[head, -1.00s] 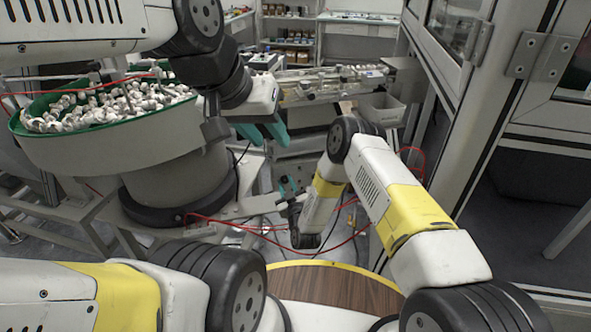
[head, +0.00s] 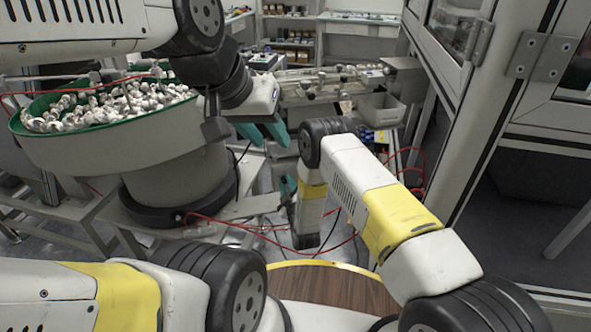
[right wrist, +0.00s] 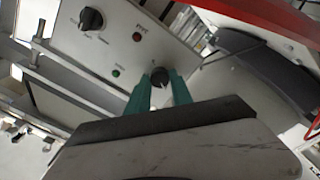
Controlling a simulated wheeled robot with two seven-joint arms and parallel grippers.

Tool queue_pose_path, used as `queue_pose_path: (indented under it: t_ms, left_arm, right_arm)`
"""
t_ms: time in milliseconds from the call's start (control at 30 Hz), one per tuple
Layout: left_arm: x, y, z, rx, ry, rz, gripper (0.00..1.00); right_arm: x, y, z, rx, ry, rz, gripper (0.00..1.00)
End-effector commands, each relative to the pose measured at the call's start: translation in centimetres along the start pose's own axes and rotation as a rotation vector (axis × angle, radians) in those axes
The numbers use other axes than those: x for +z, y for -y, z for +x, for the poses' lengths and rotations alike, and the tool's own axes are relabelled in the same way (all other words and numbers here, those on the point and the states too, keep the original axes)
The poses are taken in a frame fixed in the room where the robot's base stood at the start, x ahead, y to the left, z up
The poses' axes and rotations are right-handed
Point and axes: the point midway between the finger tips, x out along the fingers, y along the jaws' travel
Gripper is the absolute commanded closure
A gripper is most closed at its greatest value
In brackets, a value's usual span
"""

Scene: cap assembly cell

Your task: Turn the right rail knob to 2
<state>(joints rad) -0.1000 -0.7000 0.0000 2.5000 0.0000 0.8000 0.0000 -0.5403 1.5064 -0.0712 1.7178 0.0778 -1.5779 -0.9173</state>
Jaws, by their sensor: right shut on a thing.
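A grey control panel (right wrist: 125,52) shows in the right wrist view. A small dark rail knob (right wrist: 160,75) on it sits between the teal fingers of my right gripper (right wrist: 159,84), which is shut on it. The knob's scale and setting are too small and partly hidden to read. In the head view my right gripper (head: 288,186) is mostly hidden by my right arm. My left gripper (head: 265,132) has its teal fingers apart and empty, beside the bowl feeder.
A larger black knob (right wrist: 91,20), a red button (right wrist: 137,37) and a green button (right wrist: 115,73) are on the same panel. The bowl feeder (head: 70,150) full of white caps stands at left. Red cables (head: 330,243) hang near my right arm. A framed enclosure (head: 500,150) stands at right.

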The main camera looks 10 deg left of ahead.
Motion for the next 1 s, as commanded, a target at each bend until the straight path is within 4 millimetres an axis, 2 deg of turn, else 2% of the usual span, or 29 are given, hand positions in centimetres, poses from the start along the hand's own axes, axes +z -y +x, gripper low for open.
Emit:
queue_pose_path:
  t_ms: [333,367,433,467,800,867,1000]
  left_arm:
    - [0.0,0.0,0.0,0.000,0.000,0.000,0.64]
    - [0.0,0.0,0.0,0.000,0.000,0.000,0.64]
    - [0.0,0.0,0.0,0.000,0.000,0.000,0.64]
    - [0.0,0.0,0.0,0.000,0.000,0.000,0.64]
    - [0.0,0.0,0.0,0.000,0.000,0.000,0.64]
    - [0.0,0.0,0.0,0.000,0.000,0.000,0.64]
    - [0.0,0.0,0.0,0.000,0.000,0.000,0.64]
  right_arm:
    - [0.2,0.1,-0.1,-0.003,0.005,-0.001,1.00]
    - [0.2,0.1,-0.1,-0.003,0.005,-0.001,0.67]
    - [0.2,0.1,-0.1,-0.003,0.004,-0.001,0.54]
    - [0.2,0.1,-0.1,-0.003,0.004,-0.001,0.51]
    - [0.1,0.1,-0.3,-0.002,0.002,0.000,0.51]
    - [0.1,0.1,-0.8,-0.003,0.003,0.000,0.51]
    - [0.1,0.1,-3.1,-0.005,0.003,0.000,0.51]
